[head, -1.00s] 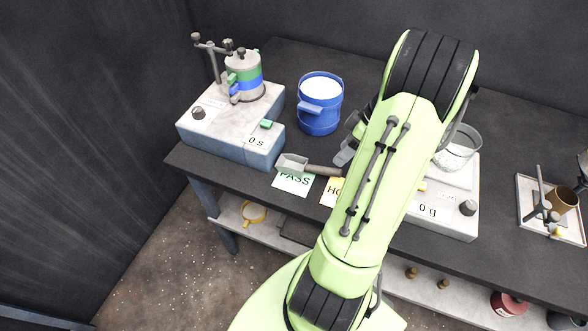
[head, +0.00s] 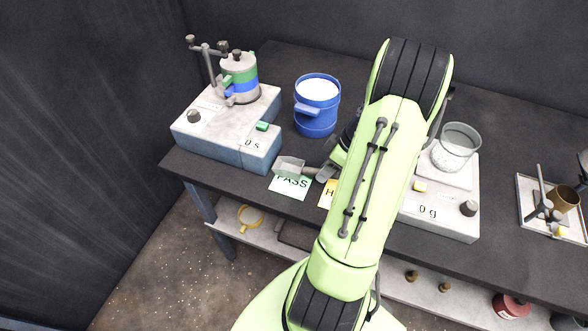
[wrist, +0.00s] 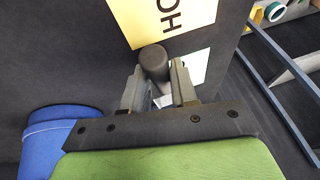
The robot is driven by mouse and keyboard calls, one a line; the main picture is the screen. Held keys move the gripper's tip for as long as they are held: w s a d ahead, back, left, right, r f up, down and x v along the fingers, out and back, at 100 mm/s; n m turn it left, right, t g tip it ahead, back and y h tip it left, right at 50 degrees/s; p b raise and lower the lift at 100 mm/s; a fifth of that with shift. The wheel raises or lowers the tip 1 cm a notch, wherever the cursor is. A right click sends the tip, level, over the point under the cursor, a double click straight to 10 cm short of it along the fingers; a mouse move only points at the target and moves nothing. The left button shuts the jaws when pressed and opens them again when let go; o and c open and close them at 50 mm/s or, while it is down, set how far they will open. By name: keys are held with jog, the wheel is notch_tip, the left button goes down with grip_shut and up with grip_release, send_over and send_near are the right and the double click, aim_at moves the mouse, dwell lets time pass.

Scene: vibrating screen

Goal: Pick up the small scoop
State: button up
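The small scoop lies on the dark bench with its grey metal pan (head: 289,167) over the green PASS card (head: 290,186). Its handle runs right to my gripper (head: 326,172), and my gripper and arm hide most of it. In the wrist view the rounded dark handle end (wrist: 153,58) shows at my gripper (wrist: 160,85). The two fingers stand apart on either side of the handle, with a gap visible by the right finger. The pan is mostly hidden in the wrist view.
A blue bucket of white material (head: 317,110) stands close behind my gripper. A shaker unit (head: 220,135) is at left, and a scale with a glass beaker (head: 455,150) at right. A yellow card (head: 326,195) lies partly under my arm. The bench front edge is near.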

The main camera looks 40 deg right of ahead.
grip_shut()
notch_tip(320, 180, up, 10)
jog(key=p, duration=0.2)
dwell(0.4)
